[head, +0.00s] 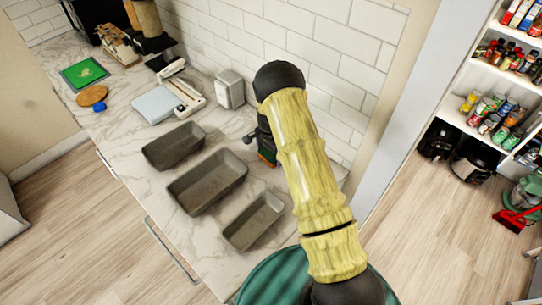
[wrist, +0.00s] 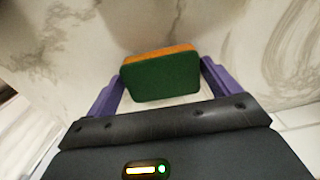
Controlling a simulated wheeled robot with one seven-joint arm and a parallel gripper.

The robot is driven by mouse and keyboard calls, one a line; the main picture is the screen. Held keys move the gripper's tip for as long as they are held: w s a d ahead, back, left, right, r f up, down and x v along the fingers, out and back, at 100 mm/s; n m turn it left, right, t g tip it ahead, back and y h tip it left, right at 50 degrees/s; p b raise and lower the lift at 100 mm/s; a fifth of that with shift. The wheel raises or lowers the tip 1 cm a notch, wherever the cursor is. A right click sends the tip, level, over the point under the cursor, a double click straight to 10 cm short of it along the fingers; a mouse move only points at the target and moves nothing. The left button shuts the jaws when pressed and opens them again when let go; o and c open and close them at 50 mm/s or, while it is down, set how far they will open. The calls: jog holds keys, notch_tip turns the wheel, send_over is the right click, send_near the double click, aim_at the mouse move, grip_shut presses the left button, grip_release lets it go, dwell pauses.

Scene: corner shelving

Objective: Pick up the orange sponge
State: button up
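The orange sponge (wrist: 161,78) has a dark green face toward the wrist camera and an orange edge along its top. It lies between the purple fingertips of my gripper (wrist: 160,82), one finger at each end. The ends of the sponge look very close to the fingers, and I cannot tell whether they are pressed on it. In the head view the sponge (head: 267,157) shows as a small green and orange patch beside my gripper (head: 262,146), low over the counter near the wall. My arm hides part of that area.
Grey loaf pans (head: 208,181) stand on the marble counter (head: 120,130) left of my gripper. A white box (head: 230,88) stands by the tiled wall (head: 320,60). A white scale (head: 163,103) and a green board (head: 84,73) are farther left. Shelves (head: 510,85) are at right.

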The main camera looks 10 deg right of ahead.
aim_at(270, 154)
jog(key=c, duration=0.5)
jog(key=shift+c, duration=0.2)
jog(key=shift+w, duration=0.1)
notch_tip(270, 154, up, 10)
jog(key=b, duration=0.3)
jog(key=shift+b, duration=0.3)
